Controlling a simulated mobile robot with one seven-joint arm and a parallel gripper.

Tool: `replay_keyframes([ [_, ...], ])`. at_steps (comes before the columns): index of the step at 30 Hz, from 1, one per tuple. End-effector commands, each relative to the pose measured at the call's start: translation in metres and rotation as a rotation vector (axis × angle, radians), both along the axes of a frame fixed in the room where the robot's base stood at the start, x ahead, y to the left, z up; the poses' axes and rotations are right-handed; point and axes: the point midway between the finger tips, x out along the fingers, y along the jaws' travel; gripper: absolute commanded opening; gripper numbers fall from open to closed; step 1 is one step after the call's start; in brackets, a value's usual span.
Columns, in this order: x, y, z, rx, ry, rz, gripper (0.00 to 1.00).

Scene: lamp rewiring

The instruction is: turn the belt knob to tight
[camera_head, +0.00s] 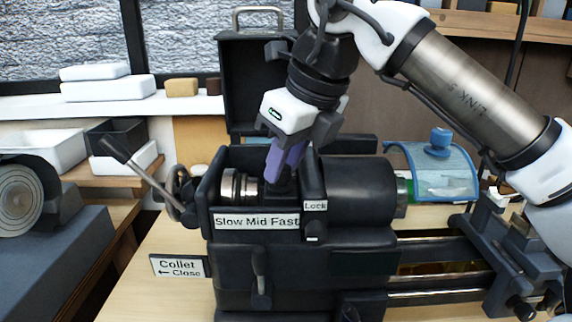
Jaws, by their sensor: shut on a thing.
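My gripper (279,170) points down into the open black lathe headstock (340,245). Its purple fingers are shut on a small dark part inside, which looks like the belt knob (286,186). The fingers and the dark housing hide most of the knob, and I cannot tell which way it is turned. The shiny stepped pulley (238,187) shows just left of the fingers. A "Slow Mid Fast" label (257,222) is on the front wall, and a "Lock" label (316,206) is right of the fingers.
The headstock's black lid (258,75) stands open behind my gripper. A handwheel (181,196) with a long lever is at the left. A blue clear guard (432,172) and the lathe bed rails (440,255) lie right. A "Collet Close" sign (178,267) is at lower left.

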Motion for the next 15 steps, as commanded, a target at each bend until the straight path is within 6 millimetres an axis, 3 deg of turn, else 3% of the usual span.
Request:
replay_keyframes([
  [15, -0.0014, 0.0007, -0.0002, -0.002, 0.0, -0.206, 0.04],
])
